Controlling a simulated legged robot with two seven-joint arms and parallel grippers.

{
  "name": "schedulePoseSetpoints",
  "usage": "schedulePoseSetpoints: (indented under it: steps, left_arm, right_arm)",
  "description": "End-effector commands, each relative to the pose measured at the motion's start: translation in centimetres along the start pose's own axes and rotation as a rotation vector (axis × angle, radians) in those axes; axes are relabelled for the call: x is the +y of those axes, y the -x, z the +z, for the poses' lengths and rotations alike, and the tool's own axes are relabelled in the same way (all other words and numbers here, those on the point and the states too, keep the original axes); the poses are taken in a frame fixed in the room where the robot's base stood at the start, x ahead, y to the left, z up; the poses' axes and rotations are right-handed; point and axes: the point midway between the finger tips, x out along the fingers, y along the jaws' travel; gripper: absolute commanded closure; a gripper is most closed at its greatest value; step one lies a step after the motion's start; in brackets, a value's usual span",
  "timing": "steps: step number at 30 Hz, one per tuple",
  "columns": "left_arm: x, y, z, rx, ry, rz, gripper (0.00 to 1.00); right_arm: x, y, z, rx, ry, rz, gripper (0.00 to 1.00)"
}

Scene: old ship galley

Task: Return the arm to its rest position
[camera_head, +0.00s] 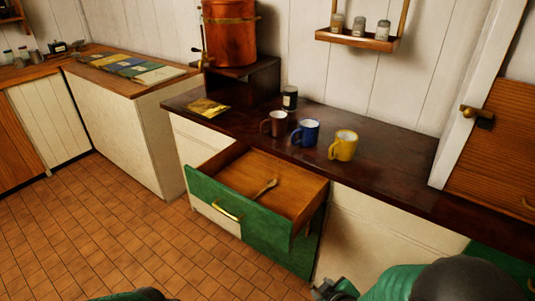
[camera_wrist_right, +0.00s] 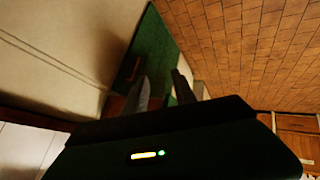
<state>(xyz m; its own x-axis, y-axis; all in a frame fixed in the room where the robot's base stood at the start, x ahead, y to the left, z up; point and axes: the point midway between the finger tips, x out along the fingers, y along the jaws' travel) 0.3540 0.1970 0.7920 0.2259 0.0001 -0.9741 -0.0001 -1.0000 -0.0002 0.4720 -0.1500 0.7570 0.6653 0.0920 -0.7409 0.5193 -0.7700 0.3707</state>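My right arm comes in at the lower right of the head view, with part of its gripper (camera_head: 328,290) at the bottom edge, beside the green cabinet front. In the right wrist view the two fingers of my right gripper (camera_wrist_right: 163,92) stand apart with nothing between them. Green cabinet front and floor show beyond them. A small green and dark part of my left arm shows at the bottom left of the head view. My left gripper is out of view.
A green-fronted drawer (camera_head: 228,208) is pulled out, with a wooden spoon (camera_head: 264,188) inside. A brown mug (camera_head: 278,124), blue mug (camera_head: 306,133) and yellow mug (camera_head: 343,146) stand on the dark counter (camera_head: 385,168). The tiled floor (camera_head: 110,235) at left is clear.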

Motion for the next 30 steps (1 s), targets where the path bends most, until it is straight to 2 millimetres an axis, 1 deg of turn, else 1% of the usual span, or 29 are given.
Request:
schedulePoseSetpoints:
  steps: [1,3,6,11,12,13,15,21,24,27,30]
  left_arm:
    - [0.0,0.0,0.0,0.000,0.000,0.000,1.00]
    - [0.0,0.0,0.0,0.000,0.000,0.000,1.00]
    - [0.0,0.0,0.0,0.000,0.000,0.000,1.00]
    - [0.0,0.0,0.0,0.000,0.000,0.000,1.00]
    - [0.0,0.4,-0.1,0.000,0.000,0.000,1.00]
    - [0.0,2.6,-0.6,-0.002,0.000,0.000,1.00]
    - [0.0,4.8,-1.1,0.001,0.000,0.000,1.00]
    - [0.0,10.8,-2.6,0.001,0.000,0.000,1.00]
    - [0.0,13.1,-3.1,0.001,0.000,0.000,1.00]
    - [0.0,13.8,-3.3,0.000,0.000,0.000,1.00]
    - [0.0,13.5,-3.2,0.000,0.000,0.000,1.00]
  right_arm:
    - [0.6,1.2,0.9,-0.062,-0.102,-0.013,0.67]
    - [0.6,3.0,2.5,-0.164,-0.243,-0.038,0.67]
    - [0.2,5.7,4.4,-0.293,-0.420,-0.063,0.67]
    - [-0.8,10.3,6.8,-0.478,-0.664,-0.080,0.67]
    - [-0.9,11.7,7.1,-0.518,-0.714,-0.082,0.67]
    - [-0.2,13.1,5.8,-0.515,-0.705,-0.084,0.67]
    - [0.6,14.6,4.6,-0.516,-0.701,-0.085,0.67]
    - [2.9,19.2,1.1,-0.515,-0.697,-0.086,0.67]
    - [3.7,20.8,-0.1,-0.515,-0.697,-0.086,0.67]
    - [4.0,21.4,-0.6,-0.516,-0.696,-0.086,0.67]
    - [3.9,21.2,-0.4,-0.515,-0.695,-0.087,0.67]
